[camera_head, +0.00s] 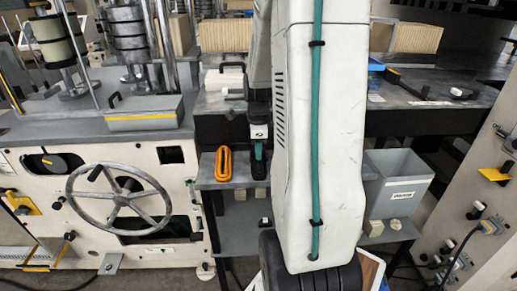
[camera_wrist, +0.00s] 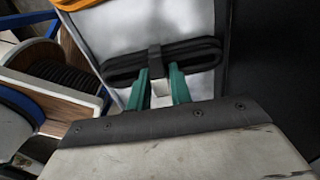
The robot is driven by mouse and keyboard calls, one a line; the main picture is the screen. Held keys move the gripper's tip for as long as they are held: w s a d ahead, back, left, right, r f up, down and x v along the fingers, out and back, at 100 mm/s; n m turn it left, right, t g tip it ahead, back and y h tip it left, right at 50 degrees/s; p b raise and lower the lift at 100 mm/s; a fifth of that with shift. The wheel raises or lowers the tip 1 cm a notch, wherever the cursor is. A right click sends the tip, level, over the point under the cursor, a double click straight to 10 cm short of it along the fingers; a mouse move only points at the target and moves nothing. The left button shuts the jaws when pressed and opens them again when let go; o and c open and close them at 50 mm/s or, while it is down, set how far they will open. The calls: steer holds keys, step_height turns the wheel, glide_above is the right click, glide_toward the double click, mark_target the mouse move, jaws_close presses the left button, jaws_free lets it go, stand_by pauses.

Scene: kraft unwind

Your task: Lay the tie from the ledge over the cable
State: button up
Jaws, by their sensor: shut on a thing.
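My gripper (camera_head: 259,152) points down over the small grey ledge (camera_head: 236,184) left of my arm. In the wrist view, its two teal fingers (camera_wrist: 160,88) stand on either side of a small pale block at the band of a folded black bundle (camera_wrist: 185,56). The bundle lies across the fingertips, over a pale grey surface (camera_wrist: 190,22). In the head view, a dark end of the bundle (camera_head: 260,173) shows below the fingers. An orange looped bundle (camera_head: 224,163) lies on the ledge just left of it. I cannot tell for certain which bundle is the tie.
A grey bin (camera_head: 398,182) stands right of my arm. A handwheel (camera_head: 118,197) is on the machine at left. A grey box with a yellow edge (camera_head: 143,113) sits above it. In the wrist view, a reel (camera_wrist: 52,72) lies at left. My arm hides the middle of the bench.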

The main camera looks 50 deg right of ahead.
steer(key=shift+s+a+f, duration=0.2)
steer(key=shift+f, duration=0.2)
steer(key=o, duration=0.9)
steer(key=shift+o, duration=0.2)
steer(key=r, duration=0.8)
steer(key=shift+w+d+r, duration=0.25)
steer(key=shift+d+r, duration=0.05)
